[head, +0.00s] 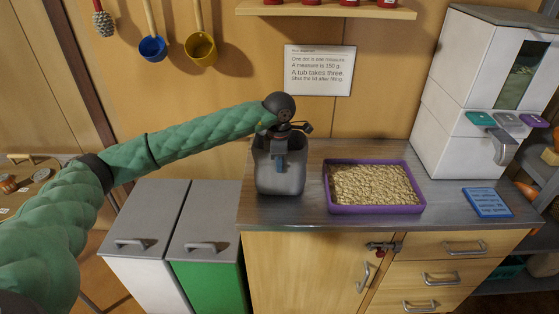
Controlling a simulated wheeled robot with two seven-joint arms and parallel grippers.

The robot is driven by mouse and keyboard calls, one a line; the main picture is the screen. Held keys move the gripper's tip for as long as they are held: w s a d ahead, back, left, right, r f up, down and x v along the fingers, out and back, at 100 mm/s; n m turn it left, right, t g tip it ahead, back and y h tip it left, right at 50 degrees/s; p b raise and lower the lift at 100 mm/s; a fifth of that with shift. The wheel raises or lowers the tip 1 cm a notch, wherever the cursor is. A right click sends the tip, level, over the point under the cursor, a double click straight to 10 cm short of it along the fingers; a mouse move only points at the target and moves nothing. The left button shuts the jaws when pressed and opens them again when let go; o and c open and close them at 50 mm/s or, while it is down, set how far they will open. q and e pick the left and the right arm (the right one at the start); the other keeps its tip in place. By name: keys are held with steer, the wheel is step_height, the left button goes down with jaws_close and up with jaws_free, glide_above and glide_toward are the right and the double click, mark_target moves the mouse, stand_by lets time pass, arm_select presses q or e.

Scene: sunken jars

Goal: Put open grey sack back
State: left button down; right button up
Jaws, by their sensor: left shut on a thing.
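The open grey sack (280,184) is at the left end of the grey counter, upright, with its open top facing up. My left gripper (283,141) comes down from above at the sack's top and is shut on it. The gripper and a blue part in front of it hide some of the sack's mouth and its contents. I cannot tell whether the sack's bottom touches the counter or hangs just above it. My right gripper is out of view.
A purple tray (376,210) of pale grains is right of the sack on the counter (310,208). Two lidded bins (205,235) flank the counter's left. Scoops (201,48) hang on the wall.

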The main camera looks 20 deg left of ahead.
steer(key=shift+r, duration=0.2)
arm_select(q)
steer(key=shift+f, duration=0.1)
steer(key=c, duration=1.5)
jaws_free()
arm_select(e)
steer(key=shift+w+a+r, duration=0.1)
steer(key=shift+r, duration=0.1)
arm_select(q)
steer(key=shift+r, duration=0.2)
